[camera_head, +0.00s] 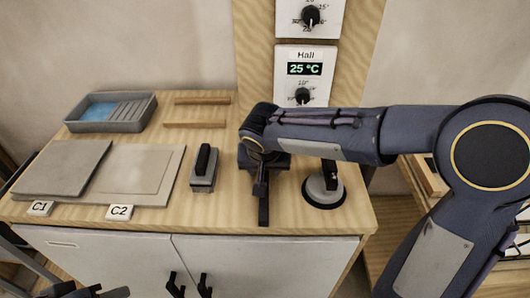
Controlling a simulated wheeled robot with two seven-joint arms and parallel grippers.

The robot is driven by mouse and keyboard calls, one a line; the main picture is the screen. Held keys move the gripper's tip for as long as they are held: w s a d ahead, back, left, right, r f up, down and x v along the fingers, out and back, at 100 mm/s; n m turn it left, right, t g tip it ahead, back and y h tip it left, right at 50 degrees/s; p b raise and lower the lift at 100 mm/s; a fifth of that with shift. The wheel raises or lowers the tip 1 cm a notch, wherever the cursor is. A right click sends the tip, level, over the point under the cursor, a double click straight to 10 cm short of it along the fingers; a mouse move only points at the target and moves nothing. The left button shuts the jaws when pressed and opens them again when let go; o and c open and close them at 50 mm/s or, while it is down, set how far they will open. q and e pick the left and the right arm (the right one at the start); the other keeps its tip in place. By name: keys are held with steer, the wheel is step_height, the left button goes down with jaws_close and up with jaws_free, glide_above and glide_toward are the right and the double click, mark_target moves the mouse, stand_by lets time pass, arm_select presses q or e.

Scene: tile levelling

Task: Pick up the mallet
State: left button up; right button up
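The mallet (263,210) appears to be the dark tool lying on the wooden worktop right of centre. Its black handle points toward the front edge, and its dark head is partly hidden under my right wrist. My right gripper (261,186) comes in from the right and points down over the mallet, where the handle meets the head. Its fingers overlap the dark tool, so I cannot tell whether they are open or shut, or touching it. My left gripper (92,292) shows only as dark parts at the bottom left edge, away from the mallet.
A suction cup (323,190) stands right of the mallet. A grey float with a black handle (204,168) stands left of it. Tiles (62,168) with C1 and C2 labels, a grey tray (110,126) and two wooden strips (195,125) occupy the left and back. A post with dials (303,75) rises behind.

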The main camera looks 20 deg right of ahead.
steer(key=shift+f+b, duration=0.2)
steer(key=shift+b, duration=0.1)
stand_by(0.4)
jaws_close()
